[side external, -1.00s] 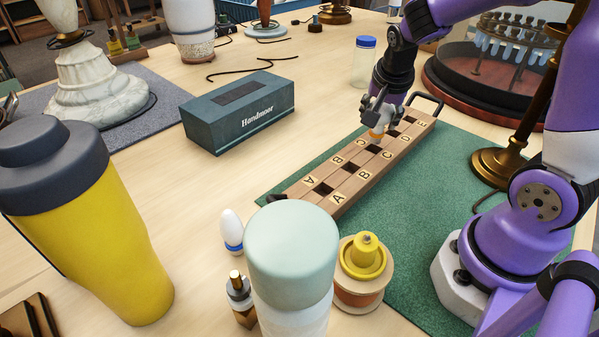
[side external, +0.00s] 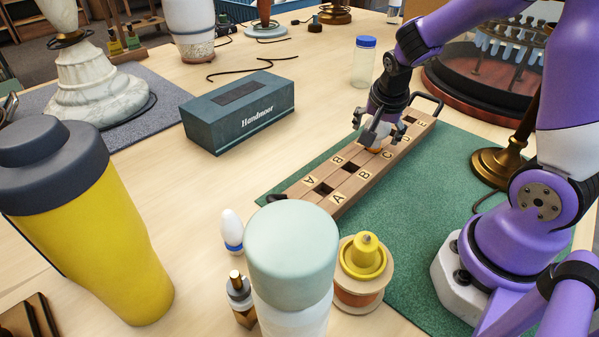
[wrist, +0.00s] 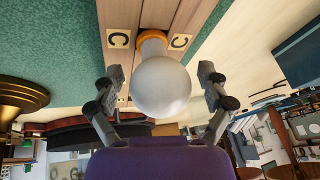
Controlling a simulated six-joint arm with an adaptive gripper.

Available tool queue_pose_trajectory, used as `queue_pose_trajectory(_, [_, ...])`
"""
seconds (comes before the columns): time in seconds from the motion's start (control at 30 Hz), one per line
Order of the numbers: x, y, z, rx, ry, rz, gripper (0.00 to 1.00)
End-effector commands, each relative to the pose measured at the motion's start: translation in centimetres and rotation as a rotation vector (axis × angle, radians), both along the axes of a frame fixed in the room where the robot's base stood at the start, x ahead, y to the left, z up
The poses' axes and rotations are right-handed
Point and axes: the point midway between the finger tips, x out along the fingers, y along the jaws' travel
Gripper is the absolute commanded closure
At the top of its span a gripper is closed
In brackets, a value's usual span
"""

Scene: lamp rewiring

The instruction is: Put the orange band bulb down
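The orange band bulb (wrist: 162,88) has a round white globe and an orange band. In the wrist view it stands at the wooden rack (wrist: 194,12), between the two C labels, with its band close to the rack's top. In the side view only a bit of orange (side external: 374,150) shows under my gripper; the globe is mostly hidden. My gripper (side external: 376,137) is over the rack with its fingers spread. In the wrist view my gripper (wrist: 160,92) has one finger on each side of the globe, with gaps between. How deep the base sits is hidden.
The rack (side external: 325,205) lies on a green mat (side external: 440,210). A dark box (side external: 238,112) stands left of it, a blue-lidded jar (side external: 363,62) behind. A brass lamp stand (side external: 497,165) is right.

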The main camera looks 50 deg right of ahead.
Motion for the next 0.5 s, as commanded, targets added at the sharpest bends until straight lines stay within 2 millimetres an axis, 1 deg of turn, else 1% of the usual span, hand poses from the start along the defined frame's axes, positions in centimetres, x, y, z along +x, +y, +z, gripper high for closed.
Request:
queue_pose_trajectory(0.3, [0.0, 0.0, 0.3, 0.0, -0.002, 0.001, 0.11])
queue_pose_trajectory(0.37, [0.1, 0.0, 0.8, -0.001, -0.004, 0.0, 0.11])
queue_pose_trajectory(0.47, [-0.2, 0.4, 2.3, -0.001, -0.006, 0.002, 0.11])
queue_pose_trajectory(0.5, [-0.4, 0.7, 3.0, -0.002, -0.007, 0.002, 0.11])
